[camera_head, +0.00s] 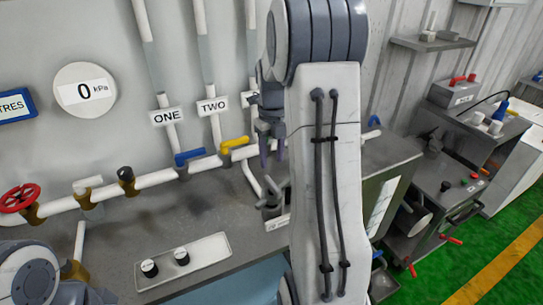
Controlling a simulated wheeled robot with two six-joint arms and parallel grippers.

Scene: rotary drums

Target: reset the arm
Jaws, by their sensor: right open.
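My right arm (325,180) rises through the middle of the view and bends at the top. My right gripper (271,160) points down just left of the forearm, in front of the wall pipes and above the grey worktop. Its fingers are apart with nothing seen between them, and the forearm hides part of it. Part of my left arm (30,275) shows in the lower left corner. My left gripper is out of the frame.
Pipes with a blue-handled valve (189,156), a yellow-handled valve (235,143) and a red handwheel (20,197) run along the wall close by. A knob panel (183,261) lies on the worktop. A gauge (85,91) reads 0 kPa. Machines stand right, by green floor.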

